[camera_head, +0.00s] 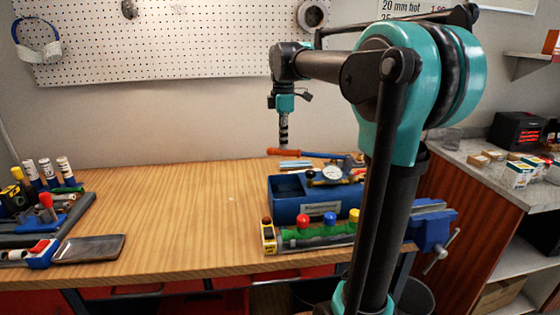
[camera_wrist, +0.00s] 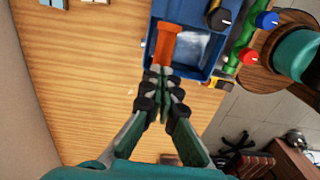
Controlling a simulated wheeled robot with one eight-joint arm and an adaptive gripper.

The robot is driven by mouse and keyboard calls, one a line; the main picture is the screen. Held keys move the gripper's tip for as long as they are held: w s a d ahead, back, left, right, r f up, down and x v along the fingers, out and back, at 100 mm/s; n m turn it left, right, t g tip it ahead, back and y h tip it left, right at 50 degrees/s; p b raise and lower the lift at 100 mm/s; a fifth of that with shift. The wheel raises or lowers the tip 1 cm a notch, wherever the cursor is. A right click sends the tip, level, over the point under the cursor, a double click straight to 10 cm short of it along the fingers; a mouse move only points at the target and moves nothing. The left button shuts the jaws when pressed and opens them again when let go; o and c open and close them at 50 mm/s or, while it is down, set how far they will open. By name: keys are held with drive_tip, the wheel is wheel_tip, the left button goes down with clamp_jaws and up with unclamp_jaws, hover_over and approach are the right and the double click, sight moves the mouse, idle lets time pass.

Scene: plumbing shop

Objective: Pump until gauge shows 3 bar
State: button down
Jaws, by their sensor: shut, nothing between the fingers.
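The test pump is a blue open-topped box (camera_head: 300,212) on the wooden bench. Its round white gauge (camera_head: 332,173) faces up at the back right; the reading is too small to tell. The pump lever has an orange handle (camera_head: 284,152) at its left end and a blue shaft running right. My gripper (camera_head: 283,146) points down just over the orange handle, fingers shut and empty. In the wrist view, the shut fingertips (camera_wrist: 158,72) overlap the near end of the orange handle (camera_wrist: 166,44), above the blue box (camera_wrist: 204,72). Whether they touch it I cannot tell.
A pipe manifold with red, blue and yellow caps (camera_head: 330,231) lies before the box. A blue vise (camera_head: 434,228) is at the bench's right end. Tool trays and a dark tablet (camera_head: 90,248) are left. The middle-left bench is clear; a pegboard (camera_head: 180,45) hangs behind.

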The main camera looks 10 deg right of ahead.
drive_tip(key=f, duration=0.5)
drive_tip(key=shift+a+f, duration=0.15)
drive_tip(key=shift+a, duration=0.25)
drive_tip(key=r, duration=0.4)
drive_tip(key=d+r, duration=0.1)
drive_tip(key=r, duration=0.3)
drive_tip(key=d+r, duration=0.1)
drive_tip(key=r, duration=0.3)
drive_tip(key=shift+r, duration=0.15)
drive_tip(key=shift+a+f, duration=0.35)
drive_tip(key=shift+f, duration=1.75)
drive_tip(key=shift+a+f, duration=0.35)
drive_tip(key=shift+f, duration=1.7)
drive_tip(key=shift+a+f, duration=0.35)
drive_tip(key=shift+f, duration=1.75)
wheel_tip(320, 180, up, 12)
drive_tip(key=d, duration=0.2)
drive_tip(key=shift+r, duration=0.25)
drive_tip(key=shift+f, duration=0.1)
drive_tip(key=shift+d, duration=0.1)
